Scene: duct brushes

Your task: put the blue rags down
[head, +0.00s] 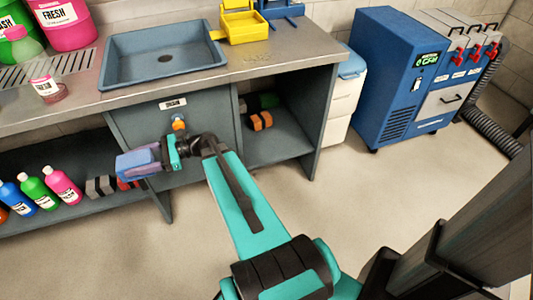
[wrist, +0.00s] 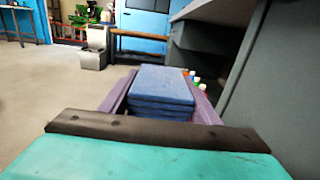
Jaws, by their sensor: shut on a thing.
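The blue rags (wrist: 163,84) are a folded stack between the two purple fingers of my gripper (wrist: 162,100) in the wrist view. The fingers press on the stack from both sides. In the head view my gripper (head: 150,160) is at the left, in front of the dark grey sink cabinet, held above the floor and level with the cabinet front. The blue rags also show there (head: 132,163), partly covered by a finger. Nothing is seen supporting the rags from below.
The workbench holds a grey-blue sink (head: 163,58) and a yellow container (head: 243,25). Several bottles (head: 35,192) stand on the lower left shelf. Orange and dark blocks (head: 259,121) lie in the open bay. A blue machine (head: 397,80) stands right. The floor in front is clear.

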